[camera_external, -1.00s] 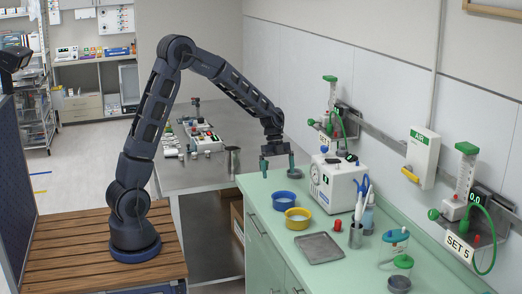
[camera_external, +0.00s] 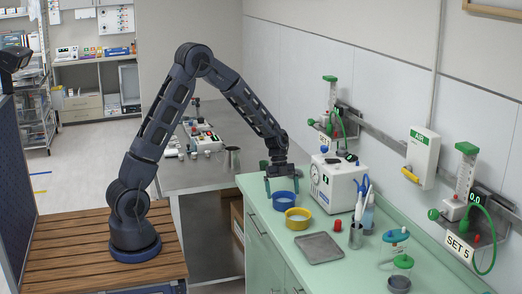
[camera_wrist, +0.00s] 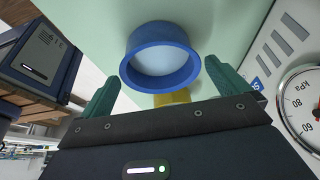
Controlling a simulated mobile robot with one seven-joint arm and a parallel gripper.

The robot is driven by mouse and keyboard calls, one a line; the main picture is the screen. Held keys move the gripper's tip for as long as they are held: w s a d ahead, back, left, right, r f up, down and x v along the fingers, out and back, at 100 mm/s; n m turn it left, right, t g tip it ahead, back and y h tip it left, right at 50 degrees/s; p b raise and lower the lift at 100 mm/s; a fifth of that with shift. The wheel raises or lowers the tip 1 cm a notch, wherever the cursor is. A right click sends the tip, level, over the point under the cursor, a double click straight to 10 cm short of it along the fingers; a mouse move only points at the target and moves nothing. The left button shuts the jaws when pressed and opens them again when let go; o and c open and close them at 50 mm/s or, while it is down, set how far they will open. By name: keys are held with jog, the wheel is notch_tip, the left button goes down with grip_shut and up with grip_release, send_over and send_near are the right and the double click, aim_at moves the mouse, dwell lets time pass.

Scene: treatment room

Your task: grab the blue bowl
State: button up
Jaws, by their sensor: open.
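The blue bowl (camera_external: 284,201) stands upright on the green counter (camera_external: 337,279), near its left end. It also shows in the wrist view (camera_wrist: 160,57), ahead of and between my fingers. My gripper (camera_external: 282,186) is open and empty, pointing down just above the bowl in the external view. In the wrist view, my two green fingers (camera_wrist: 163,92) are spread apart, one on either side of the bowl's near rim. I cannot tell whether either finger touches the bowl.
A yellow bowl (camera_external: 298,218) stands close in front of the blue bowl. A white device with a gauge (camera_external: 338,184) stands to the right. A grey tray (camera_external: 319,248) and a metal cup with utensils (camera_external: 355,236) lie further along. A metal table (camera_external: 190,176) is behind.

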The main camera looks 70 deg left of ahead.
aim_at(284, 198)
jog(key=x, duration=0.4)
jog(key=shift+d+r, duration=0.1)
jog(key=c, duration=0.7)
